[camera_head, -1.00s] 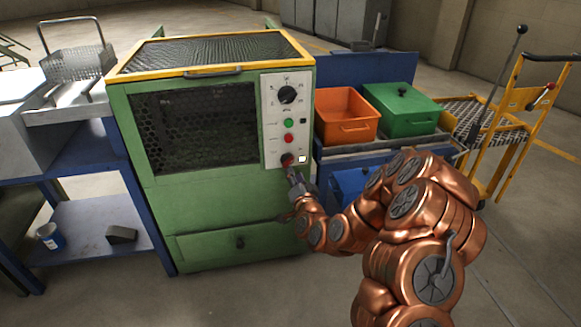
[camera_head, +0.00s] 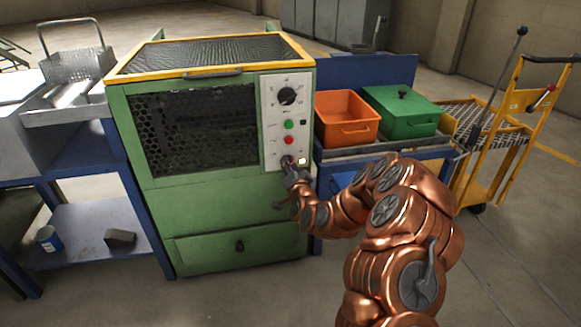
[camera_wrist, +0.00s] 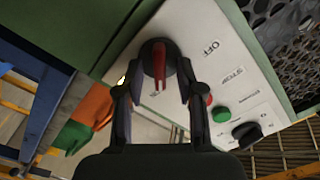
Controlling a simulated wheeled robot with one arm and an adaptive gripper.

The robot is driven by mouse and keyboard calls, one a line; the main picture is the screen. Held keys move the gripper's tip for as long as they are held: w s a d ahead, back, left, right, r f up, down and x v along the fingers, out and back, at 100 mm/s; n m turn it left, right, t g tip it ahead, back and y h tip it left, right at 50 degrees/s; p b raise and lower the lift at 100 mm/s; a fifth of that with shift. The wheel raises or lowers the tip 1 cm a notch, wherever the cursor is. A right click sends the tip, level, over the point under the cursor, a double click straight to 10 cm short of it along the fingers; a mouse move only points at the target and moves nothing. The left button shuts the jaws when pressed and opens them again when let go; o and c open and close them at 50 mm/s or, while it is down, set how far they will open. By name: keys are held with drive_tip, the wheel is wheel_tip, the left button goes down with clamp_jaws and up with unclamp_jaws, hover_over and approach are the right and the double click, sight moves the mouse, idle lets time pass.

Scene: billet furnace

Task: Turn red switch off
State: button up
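The red switch (camera_wrist: 158,65) is a red lever on a round black base, low on the white control panel (camera_wrist: 180,25) of the green furnace. In the wrist view it stands between the two fingers of my gripper (camera_wrist: 158,75), near their tips. The fingers are apart, with a gap visible on each side of the lever. In the head view my gripper (camera_head: 291,170) is at the panel's lower part and mostly hides the switch. An OFF label (camera_wrist: 211,48) is printed beside the switch.
The panel also has a green button (camera_head: 288,124), a red button (camera_head: 288,141) and a black dial (camera_head: 287,96). A small lit indicator (camera_head: 303,161) sits beside the switch. Orange (camera_head: 346,118) and green (camera_head: 402,112) bins stand on the right; a yellow trolley (camera_head: 507,105) is farther right.

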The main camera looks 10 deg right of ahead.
clamp_jaws()
drive_tip(key=shift+r+p, duration=0.1)
drive_tip(key=shift+p, duration=0.2)
idle(0.3)
drive_tip(key=n+p, duration=0.1)
drive_tip(key=n, duration=0.5)
drive_tip(key=n+p, duration=0.2)
drive_tip(key=n, duration=0.4)
drive_tip(key=n+p, duration=0.2)
drive_tip(key=n, duration=0.3)
drive_tip(key=shift+a+n, duration=0.4)
idle(0.3)
